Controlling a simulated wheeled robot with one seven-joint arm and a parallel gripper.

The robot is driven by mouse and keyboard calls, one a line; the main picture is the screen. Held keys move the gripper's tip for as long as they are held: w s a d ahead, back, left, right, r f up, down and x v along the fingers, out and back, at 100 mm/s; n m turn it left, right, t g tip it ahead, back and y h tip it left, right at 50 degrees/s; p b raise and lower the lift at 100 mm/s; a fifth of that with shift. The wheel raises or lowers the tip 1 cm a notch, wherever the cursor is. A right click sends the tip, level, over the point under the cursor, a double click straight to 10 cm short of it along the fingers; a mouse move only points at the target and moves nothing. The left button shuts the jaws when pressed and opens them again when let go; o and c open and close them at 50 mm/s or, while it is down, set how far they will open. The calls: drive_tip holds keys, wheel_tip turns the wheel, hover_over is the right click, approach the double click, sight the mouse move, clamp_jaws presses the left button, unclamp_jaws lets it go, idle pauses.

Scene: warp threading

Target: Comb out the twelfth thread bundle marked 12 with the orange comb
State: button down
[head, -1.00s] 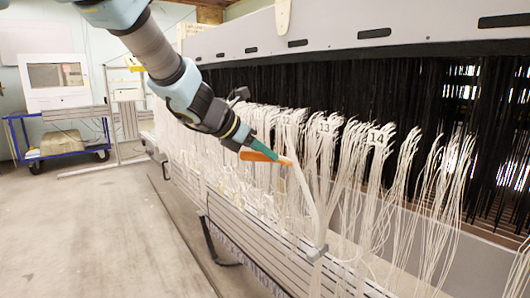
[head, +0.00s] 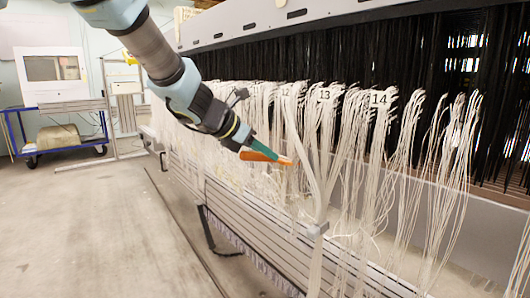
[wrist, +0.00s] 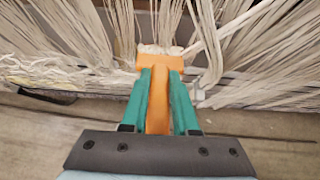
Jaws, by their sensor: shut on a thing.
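My gripper (head: 263,147) has green fingers, which are shut on the handle of the orange comb (head: 257,157). In the wrist view the fingers (wrist: 160,85) clasp the comb's handle (wrist: 158,115), and its wide orange head (wrist: 160,61) points away from me. The comb's head is at the pale thread bundle marked 12 (head: 286,104), well below its label. In the wrist view pale strands (wrist: 160,49) lie right at the comb's head. Whether the teeth are in among the strands cannot be told.
Bundles marked 13 (head: 324,112) and 14 (head: 379,115) hang close on the right. A pale strap with a grey clamp (head: 317,230) runs just right of the comb. Slatted beams (head: 235,205) lie below. The floor (head: 90,230) at left is clear.

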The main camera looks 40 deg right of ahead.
wheel_tip(320, 180, down, 11)
drive_tip(key=b, duration=1)
drive_tip(key=shift+d, duration=0.3)
